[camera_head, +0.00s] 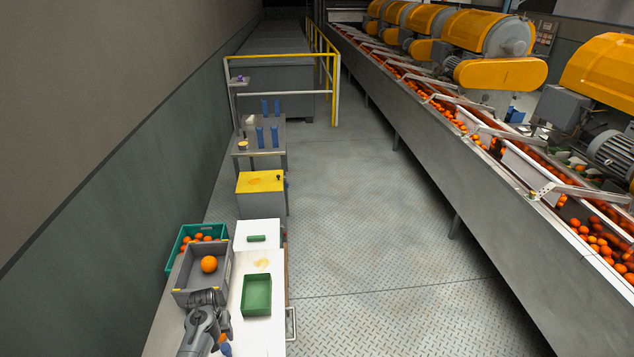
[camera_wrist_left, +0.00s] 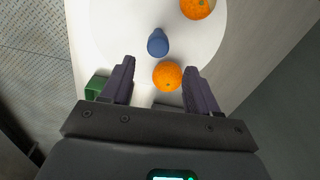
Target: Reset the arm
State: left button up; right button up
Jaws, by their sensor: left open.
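My left gripper (camera_head: 221,325) is low at the front of the white worktable in the head view, and its arm partly covers that area. In the left wrist view my left gripper (camera_wrist_left: 159,66) is open, with two dark fingers spread apart. An orange (camera_wrist_left: 167,75) shows between the fingers in the picture; I cannot tell whether it touches them. A small blue object (camera_wrist_left: 158,42) and a second orange (camera_wrist_left: 195,8) are on a white round surface (camera_wrist_left: 112,32) beyond. My right gripper is not in view.
A grey crate (camera_head: 189,297) holding one orange (camera_head: 208,264) stands by my left arm. Behind it is a green crate (camera_head: 172,263) of oranges. A green tray (camera_head: 256,295) lies on the worktable (camera_head: 258,336). The floor (camera_head: 380,260) to the right is clear up to the conveyor (camera_head: 450,170).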

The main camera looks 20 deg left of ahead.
pick_arm(q)
jog(key=s+d+r+m+t+p, duration=0.3)
jog(key=s+d+r+m, duration=0.5)
jog(key=s+d+r, duration=1.3)
jog(key=shift+s+d+r+t+p, duration=0.2)
jog(key=shift+s+d+t+p, duration=0.1)
jog(key=shift+s+d+p, duration=0.65)
